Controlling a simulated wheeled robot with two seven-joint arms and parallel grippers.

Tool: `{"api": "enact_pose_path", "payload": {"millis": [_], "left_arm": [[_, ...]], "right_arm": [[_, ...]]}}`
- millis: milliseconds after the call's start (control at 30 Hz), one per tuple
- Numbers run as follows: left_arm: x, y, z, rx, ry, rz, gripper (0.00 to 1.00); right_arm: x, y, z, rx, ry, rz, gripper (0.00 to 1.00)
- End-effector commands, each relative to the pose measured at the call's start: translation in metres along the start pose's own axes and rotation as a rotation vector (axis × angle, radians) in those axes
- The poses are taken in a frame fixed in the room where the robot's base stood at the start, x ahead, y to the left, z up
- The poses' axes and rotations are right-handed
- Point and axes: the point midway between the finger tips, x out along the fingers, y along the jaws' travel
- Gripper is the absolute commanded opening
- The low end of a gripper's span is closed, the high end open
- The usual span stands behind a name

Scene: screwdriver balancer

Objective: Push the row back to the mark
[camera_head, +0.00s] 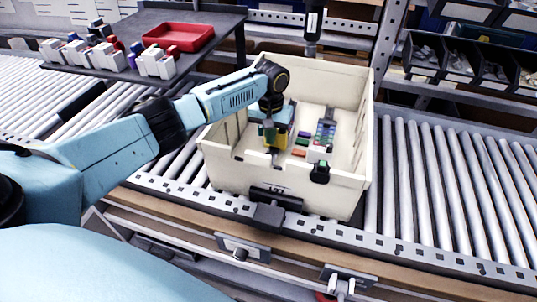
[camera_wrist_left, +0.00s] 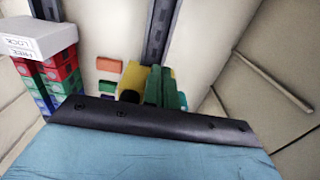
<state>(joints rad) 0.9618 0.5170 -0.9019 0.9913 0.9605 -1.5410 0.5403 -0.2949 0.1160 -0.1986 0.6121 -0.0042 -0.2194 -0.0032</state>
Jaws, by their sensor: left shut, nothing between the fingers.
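My left gripper (camera_head: 275,150) points down inside the cream crate (camera_head: 225,165), left of its middle. It is shut and holds nothing. A row of red, green and blue pieces (camera_head: 326,131) stands right of it, apart from it, with a white block (camera_head: 317,154) at its near end. In the left wrist view the row (camera_wrist_left: 60,75) is at the left, under the white block (camera_wrist_left: 40,40) lettered "FREE LOCK". Yellow (camera_wrist_left: 133,77) and green (camera_wrist_left: 160,85) upright parts show by the gripper; I cannot tell what they are. I cannot make out the mark.
Small flat coloured pieces (camera_head: 300,153) lie between gripper and row. A black piece with a green top (camera_head: 320,172) is at the crate's near wall. A dark tool (camera_head: 313,25) hangs behind the crate. A red tray (camera_head: 178,38) sits on the back-left shelf. Rollers (camera_head: 430,180) lie right.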

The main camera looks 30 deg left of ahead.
Motion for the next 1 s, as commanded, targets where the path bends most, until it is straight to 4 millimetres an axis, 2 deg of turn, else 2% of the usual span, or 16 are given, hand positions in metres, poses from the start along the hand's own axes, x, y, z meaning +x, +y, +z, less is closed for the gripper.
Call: {"api": "enact_pose_path", "payload": {"millis": [1000], "left_arm": [[-0.0025, 0.0000, -0.0088, -0.002, 0.010, 0.002, 0.00]], "right_arm": [[-0.0015, 0.0001, 0.0002, 0.000, 0.000, 0.000, 0.41]]}}
